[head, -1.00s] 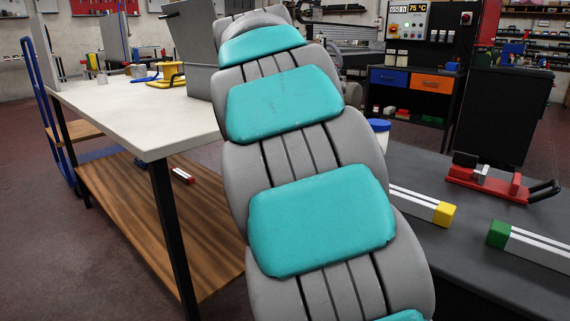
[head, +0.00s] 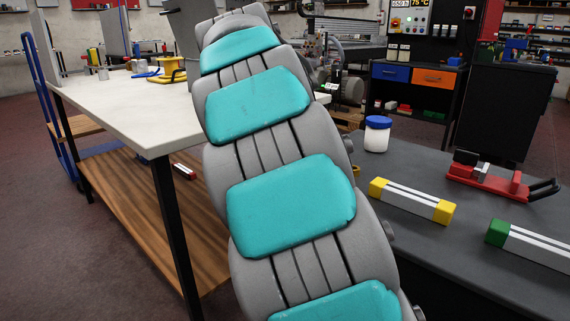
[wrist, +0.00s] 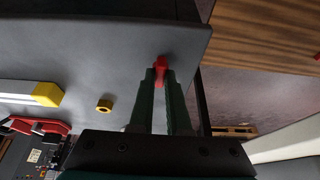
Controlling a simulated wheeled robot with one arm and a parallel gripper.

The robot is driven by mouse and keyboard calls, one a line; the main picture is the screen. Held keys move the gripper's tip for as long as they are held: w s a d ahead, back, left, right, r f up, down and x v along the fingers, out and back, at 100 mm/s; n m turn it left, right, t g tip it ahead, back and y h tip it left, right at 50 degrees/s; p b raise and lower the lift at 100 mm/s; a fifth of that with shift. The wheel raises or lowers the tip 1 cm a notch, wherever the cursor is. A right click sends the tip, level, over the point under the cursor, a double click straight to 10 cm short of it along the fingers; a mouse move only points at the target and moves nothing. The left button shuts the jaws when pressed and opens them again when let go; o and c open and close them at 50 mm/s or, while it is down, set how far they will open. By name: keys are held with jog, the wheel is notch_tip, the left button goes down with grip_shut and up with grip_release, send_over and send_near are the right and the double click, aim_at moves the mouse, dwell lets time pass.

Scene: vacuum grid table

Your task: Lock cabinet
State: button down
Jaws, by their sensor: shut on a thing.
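My gripper (wrist: 167,85) shows in the wrist view, with two dark green fingers shut on a small red piece (wrist: 160,66). The piece sticks out a little past the fingertips, close to the edge of a dark grey surface. Whether it is loose or fixed to something, I cannot tell. In the head view my own arm fills the middle, and the gripper is not visible. A black cabinet with a blue and an orange drawer (head: 433,76) stands at the back right of the head view. No lock can be made out on it.
The dark grey table (head: 405,246) carries a yellow-ended bar (head: 411,200), a green-ended bar (head: 530,244), a red clamp (head: 487,180) and a blue-lidded jar (head: 377,134). A yellow nut (wrist: 104,106) shows in the wrist view. A white workbench (head: 120,112) stands left.

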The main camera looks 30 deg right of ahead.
jog(key=c, duration=0.9)
grip_release()
jog(key=v, duration=0.6)
jog(key=shift+a+r, duration=0.1)
jog(key=shift+r, duration=0.05)
jog(key=shift+s+a+r, duration=0.15)
jog(key=shift+a+r, duration=0.1)
jog(key=shift+r, duration=0.4)
jog(key=s+a+f+n+g+y, duration=0.1)
jog(key=s+a+f+n, duration=0.3)
jog(key=s+f, duration=0.5)
jog(key=s+a+f+n+g+y, duration=0.1)
jog(key=s+a+f+n, duration=0.3)
jog(key=s+f, duration=0.5)
jog(key=s+a+f+n+g+y, duration=0.1)
jog(key=s+a+f+n, duration=0.3)
jog(key=s+f, duration=0.6)
jog(key=shift+s+a+n+y+p, duration=0.1)
jog(key=shift+s+n+y+p, duration=0.15)
jog(key=shift+s+n, duration=0.55)
jog(key=shift+s+a+n+y+p, duration=0.1)
jog(key=shift+s+n+y, duration=0.25)
jog(key=shift+s, duration=1)
